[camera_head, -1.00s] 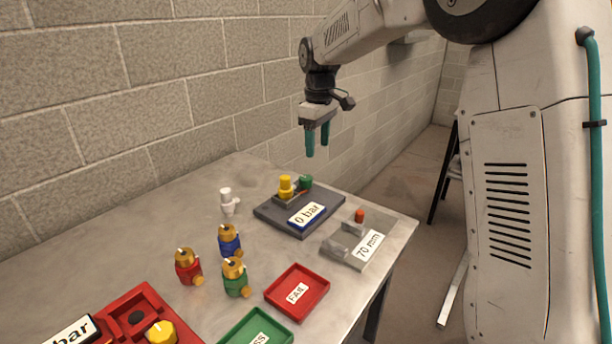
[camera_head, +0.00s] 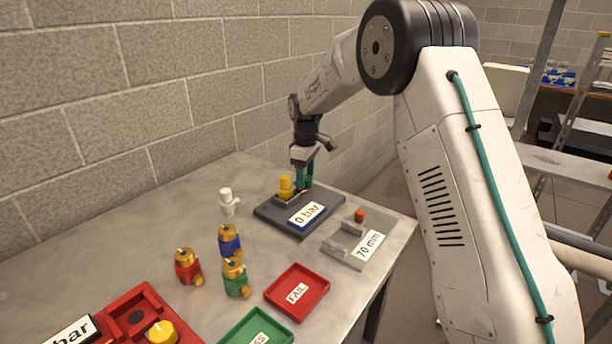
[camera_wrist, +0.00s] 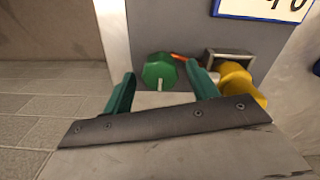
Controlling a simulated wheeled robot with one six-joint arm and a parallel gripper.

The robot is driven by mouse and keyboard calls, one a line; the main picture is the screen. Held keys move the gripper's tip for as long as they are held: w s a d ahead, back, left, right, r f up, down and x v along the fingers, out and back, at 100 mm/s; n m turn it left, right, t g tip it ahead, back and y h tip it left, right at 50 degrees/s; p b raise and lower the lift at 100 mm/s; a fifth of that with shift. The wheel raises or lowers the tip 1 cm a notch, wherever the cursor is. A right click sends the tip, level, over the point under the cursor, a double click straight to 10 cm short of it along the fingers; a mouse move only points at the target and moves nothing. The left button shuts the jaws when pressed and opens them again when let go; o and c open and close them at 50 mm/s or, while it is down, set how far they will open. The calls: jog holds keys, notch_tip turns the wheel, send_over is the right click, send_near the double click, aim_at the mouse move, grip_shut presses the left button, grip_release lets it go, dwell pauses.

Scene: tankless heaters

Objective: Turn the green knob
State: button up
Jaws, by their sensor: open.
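The green knob (camera_wrist: 158,70) shows in the wrist view, just beyond and between the two green fingers of my gripper (camera_wrist: 162,90), with a pale pointer line on it. In the head view my gripper (camera_head: 304,178) points down over the back of the dark grey test plate (camera_head: 268,214) and hides most of the knob. The fingers are apart, and I cannot tell whether either touches the knob. A yellow fitting (camera_head: 286,184) stands close to the left of the gripper in the head view; it also shows to the right in the wrist view (camera_wrist: 238,82).
A "0 bar" display (camera_head: 307,216) is on the plate. A grey "70 mm" gauge block (camera_head: 352,246) with a red button (camera_head: 360,215) stands to the right. A white fitting (camera_head: 228,202), red FAIL tray (camera_head: 316,291) and green tray (camera_head: 278,335) share the table. The block wall is behind.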

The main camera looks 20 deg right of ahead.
jog(key=shift+f, duration=0.1)
jog(key=c, duration=1)
jog(key=shift+m, duration=0.3)
jog(key=m, duration=1.1)
jog(key=shift+m, duration=0.4)
jog(key=o, duration=1)
